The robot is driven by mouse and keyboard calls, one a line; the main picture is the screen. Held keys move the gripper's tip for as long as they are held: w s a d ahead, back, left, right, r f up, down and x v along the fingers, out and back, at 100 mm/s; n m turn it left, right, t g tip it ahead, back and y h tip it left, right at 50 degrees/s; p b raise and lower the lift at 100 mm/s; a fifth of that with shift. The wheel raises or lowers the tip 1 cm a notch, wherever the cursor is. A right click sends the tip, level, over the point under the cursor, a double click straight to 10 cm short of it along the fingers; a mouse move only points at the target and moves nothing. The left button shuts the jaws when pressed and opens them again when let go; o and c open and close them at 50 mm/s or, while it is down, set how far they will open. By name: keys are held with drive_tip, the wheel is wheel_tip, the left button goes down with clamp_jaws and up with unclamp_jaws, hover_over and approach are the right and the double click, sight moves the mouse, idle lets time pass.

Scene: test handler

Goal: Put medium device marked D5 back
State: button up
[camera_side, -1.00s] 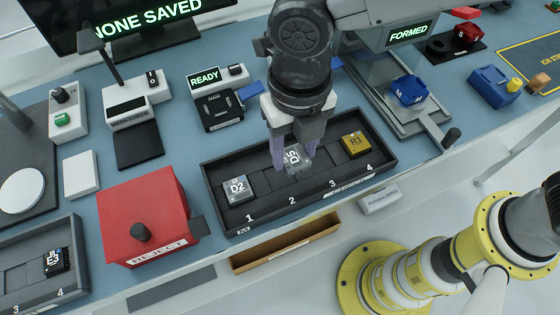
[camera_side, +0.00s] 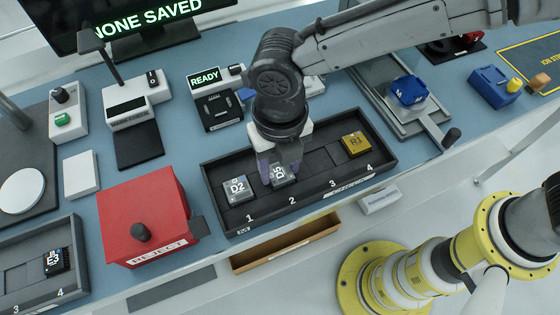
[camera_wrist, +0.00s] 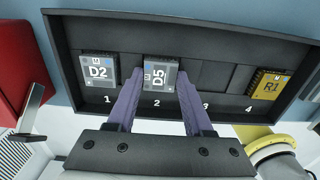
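The medium device marked D5 (camera_side: 280,175) is a grey block with a white label. It is at slot 2 of the dark four-slot tray (camera_side: 215,201), right of the device marked D2 (camera_side: 237,188). My gripper (camera_side: 281,168) is over slot 2, its purple fingers on either side of D5. In the wrist view, D5 (camera_wrist: 160,76) lies between the fingertips (camera_wrist: 160,82), which look close against its sides. Its underside is hidden, so I cannot tell whether it rests fully on the slot floor.
The gold device marked R1 (camera_side: 355,145) sits in slot 4; slot 3 (camera_wrist: 212,76) is empty. A red reject box (camera_side: 145,210) stands left of the tray. A display reads READY (camera_side: 205,78). A blue device (camera_side: 408,91) sits in a fixture behind right.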

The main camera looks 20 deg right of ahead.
sight(281, 172)
drive_tip(key=o, duration=0.5)
drive_tip(key=shift+c, duration=0.2)
wheel_tip(281, 172, up, 12)
drive_tip(key=shift+r, duration=0.2)
